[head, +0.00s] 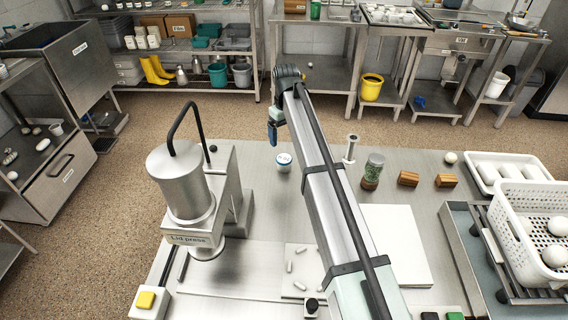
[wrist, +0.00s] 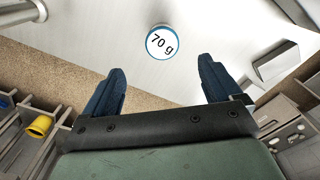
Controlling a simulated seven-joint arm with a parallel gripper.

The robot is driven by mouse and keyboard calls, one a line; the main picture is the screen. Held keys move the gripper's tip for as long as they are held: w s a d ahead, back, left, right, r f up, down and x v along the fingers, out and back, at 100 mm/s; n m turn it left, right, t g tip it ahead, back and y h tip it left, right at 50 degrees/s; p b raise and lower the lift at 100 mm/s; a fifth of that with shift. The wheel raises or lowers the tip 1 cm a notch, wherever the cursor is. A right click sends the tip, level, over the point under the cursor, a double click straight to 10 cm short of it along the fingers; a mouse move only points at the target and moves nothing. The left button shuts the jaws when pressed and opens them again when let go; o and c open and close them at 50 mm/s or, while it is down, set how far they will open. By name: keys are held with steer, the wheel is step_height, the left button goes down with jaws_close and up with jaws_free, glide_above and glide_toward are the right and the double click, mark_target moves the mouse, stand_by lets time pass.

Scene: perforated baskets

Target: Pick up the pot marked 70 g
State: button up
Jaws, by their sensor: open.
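The pot marked 70 g (wrist: 162,43) shows in the wrist view with its round, blue-rimmed white lid facing the camera. In the head view a small white pot with a blue-rimmed lid (head: 284,162) stands upright on the steel table, right of the press. My gripper (wrist: 158,88) is open and empty, its two blue fingers spread apart. The pot lies beyond the fingertips and roughly between their lines, not touching them. In the head view my gripper (head: 273,133) hangs above the far edge of the table, behind the pot.
A lid press (head: 183,185) stands left of the pot. A metal spindle (head: 351,149), a green-filled jar (head: 373,170) and two wooden blocks (head: 408,179) stand to the right. A white perforated basket (head: 512,232) with white balls is at far right. The table around the pot is clear.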

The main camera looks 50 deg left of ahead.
mark_target(284, 158)
step_height(284, 158, down, 7)
steer(key=shift+f, duration=0.15)
steer(key=shift+s+a+f, duration=0.1)
steer(key=shift+a+f, duration=0.05)
steer(key=shift+f, duration=1.2)
steer(key=shift+s+a+f, duration=0.1)
steer(key=shift+f, duration=1.2)
steer(key=shift+c, duration=0.2)
steer(key=c, duration=1.1)
steer(key=shift+r, duration=0.1)
